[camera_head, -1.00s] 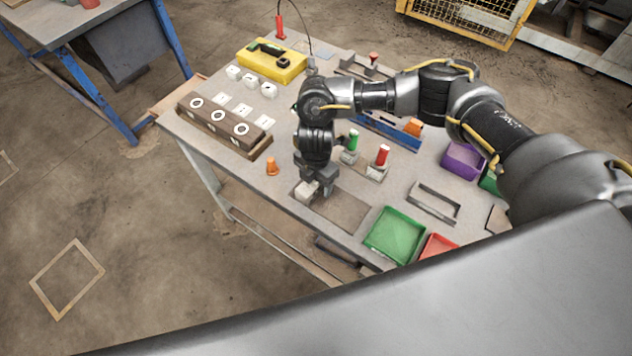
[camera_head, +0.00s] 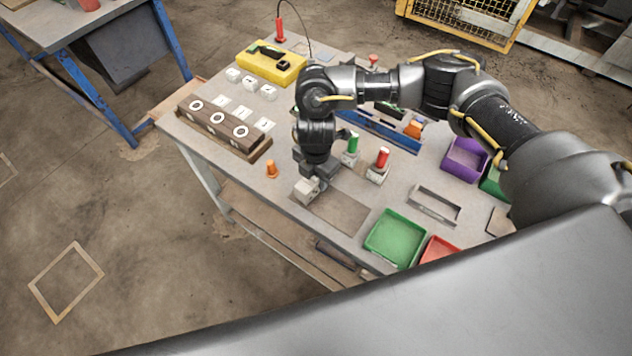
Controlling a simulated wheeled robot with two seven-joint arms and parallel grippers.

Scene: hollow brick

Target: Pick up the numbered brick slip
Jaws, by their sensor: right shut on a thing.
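My right gripper (camera_head: 312,183) points down at the near edge of the workbench, shut on a small pale block (camera_head: 304,191). The block looks like the brick slip, but I can read no number on it. It is at the left corner of a dark rectangular mat (camera_head: 345,211); I cannot tell whether it touches the bench. The brown hollow brick (camera_head: 213,128), with several white-ringed holes, lies to the left. My left gripper is not in view.
An orange cone-like piece (camera_head: 271,169) stands just left of the gripper. Green (camera_head: 353,144) and red (camera_head: 382,158) topped pieces stand to its right. A green tray (camera_head: 396,238), red tray (camera_head: 438,249) and purple bin (camera_head: 464,158) are further right. A yellow box (camera_head: 271,66) sits at the back.

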